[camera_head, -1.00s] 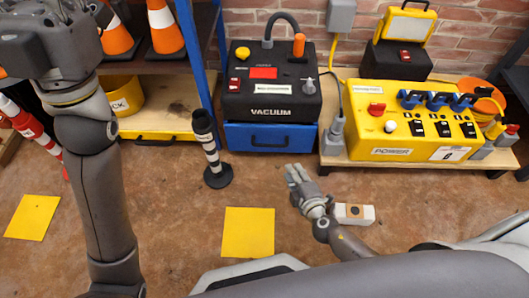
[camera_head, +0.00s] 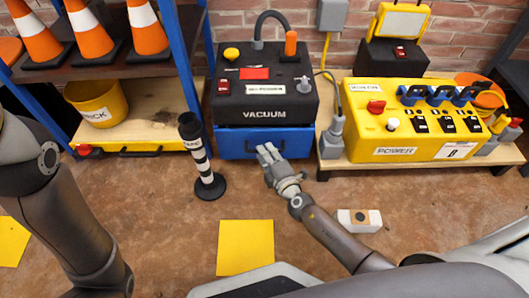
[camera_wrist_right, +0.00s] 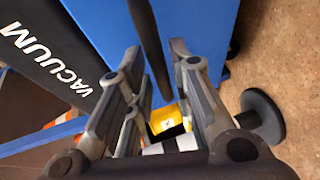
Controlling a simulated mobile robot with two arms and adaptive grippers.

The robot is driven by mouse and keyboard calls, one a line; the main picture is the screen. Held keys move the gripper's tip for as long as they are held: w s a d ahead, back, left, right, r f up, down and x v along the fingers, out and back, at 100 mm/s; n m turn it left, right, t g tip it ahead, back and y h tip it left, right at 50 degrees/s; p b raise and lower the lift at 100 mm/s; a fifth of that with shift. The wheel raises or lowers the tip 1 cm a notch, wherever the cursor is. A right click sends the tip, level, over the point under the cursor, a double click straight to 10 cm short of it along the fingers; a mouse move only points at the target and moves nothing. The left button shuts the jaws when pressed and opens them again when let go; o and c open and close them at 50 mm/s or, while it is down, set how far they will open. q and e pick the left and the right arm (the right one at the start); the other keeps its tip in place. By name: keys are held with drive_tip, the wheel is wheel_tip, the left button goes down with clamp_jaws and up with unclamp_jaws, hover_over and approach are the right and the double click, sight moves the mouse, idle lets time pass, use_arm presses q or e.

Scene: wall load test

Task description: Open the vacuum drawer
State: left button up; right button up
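The blue vacuum drawer (camera_head: 231,144) sits under the black vacuum unit (camera_head: 262,112) in the head view and looks closed. My right gripper (camera_head: 267,151) is at the drawer's front and hides most of the handle. In the right wrist view the gripper (camera_wrist_right: 158,52) is open, with a finger on either side of the dark handle bar (camera_wrist_right: 149,40). The blue drawer front (camera_wrist_right: 190,22) is close behind the fingertips. Whether a finger touches the bar, I cannot tell. My left arm enters at the left, but its gripper is outside the picture.
A black-and-white striped post (camera_head: 201,160) stands left of the drawer; its base (camera_wrist_right: 263,118) shows in the wrist view. A yellow power box (camera_head: 385,140) is on a low wooden platform at right. A small white block (camera_head: 346,221) lies on the floor. A yellow floor square (camera_head: 245,247) is in front.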

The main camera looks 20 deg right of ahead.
drive_tip(key=shift+x, duration=0.85)
drive_tip(key=shift+c, duration=0.3)
clamp_jaws()
drive_tip(key=shift+s, duration=0.1)
